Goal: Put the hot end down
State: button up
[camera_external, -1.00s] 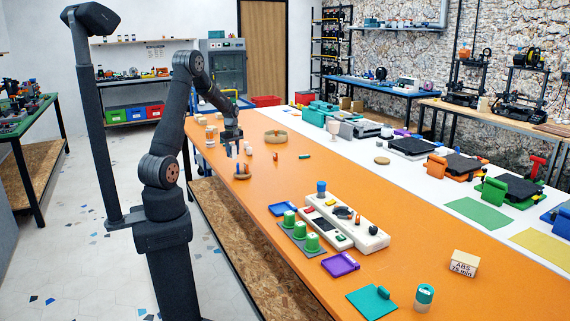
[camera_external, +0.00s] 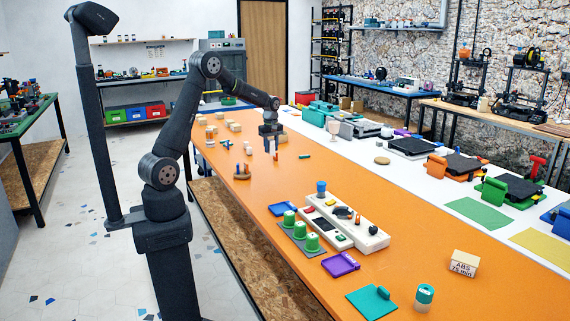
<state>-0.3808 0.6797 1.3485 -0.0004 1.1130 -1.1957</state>
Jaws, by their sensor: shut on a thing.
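My gripper (camera_external: 270,142) is over the far part of the orange table (camera_external: 345,205), pointing down. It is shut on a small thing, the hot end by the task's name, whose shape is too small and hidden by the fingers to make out. A small dark round holder with an orange upright piece (camera_external: 242,170) stands at the table's left edge.
Several small tan blocks (camera_external: 235,127) and a blue piece (camera_external: 225,144) lie left of the gripper.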

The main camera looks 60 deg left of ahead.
jog(key=a+f, duration=0.2)
jog(key=a, duration=0.1)
jog(key=a+f, duration=0.2)
jog(key=a, duration=0.2)
jog(key=a+f, duration=0.3)
jog(key=a, duration=0.1)
jog(key=shift+w, duration=0.35)
jog(key=shift+a+f, duration=0.1)
jog(key=shift+f, duration=1.9)
jog(key=shift+f, duration=0.15)
jog(key=o, duration=1)
notch_tip(320, 180, up, 12)
jog(key=shift+r, duration=0.2)
